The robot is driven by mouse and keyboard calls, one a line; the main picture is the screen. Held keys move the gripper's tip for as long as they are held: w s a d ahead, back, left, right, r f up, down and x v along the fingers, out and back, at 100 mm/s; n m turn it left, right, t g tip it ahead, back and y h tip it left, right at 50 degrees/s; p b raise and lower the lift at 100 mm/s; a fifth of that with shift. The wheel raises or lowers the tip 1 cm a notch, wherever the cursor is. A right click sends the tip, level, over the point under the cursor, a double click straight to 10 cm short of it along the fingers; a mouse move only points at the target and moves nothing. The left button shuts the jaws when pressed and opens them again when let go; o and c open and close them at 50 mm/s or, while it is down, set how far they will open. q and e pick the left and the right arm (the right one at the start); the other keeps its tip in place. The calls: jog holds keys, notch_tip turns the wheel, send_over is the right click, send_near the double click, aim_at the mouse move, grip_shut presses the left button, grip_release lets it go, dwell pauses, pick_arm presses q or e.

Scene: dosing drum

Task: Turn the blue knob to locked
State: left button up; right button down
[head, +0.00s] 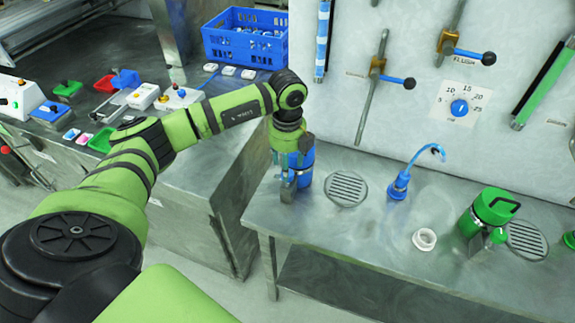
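A blue drum (306,168) stands at the left end of the steel bench. My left arm reaches in from the left, and my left gripper (288,186) points down at the drum's front left side. The gripper overlaps the drum in the picture. I cannot tell whether its fingers touch or grip anything, and a knob on that side would be hidden behind it. A round blue dial knob (459,107) sits on a white plate numbered 5 to 25 on the wall. No "locked" marking is readable. My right gripper is out of view.
On the bench are a round drain grate (346,188), a blue curved spout (399,185), a white ring (424,239) and a green drum (492,208). Levers with blue handles (398,81) hang on the wall. A blue crate (246,40) stands on the left counter.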

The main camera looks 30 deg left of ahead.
pick_arm(q)
jog(key=shift+f+p, duration=0.3)
jog(key=shift+f, duration=1.1)
grip_shut()
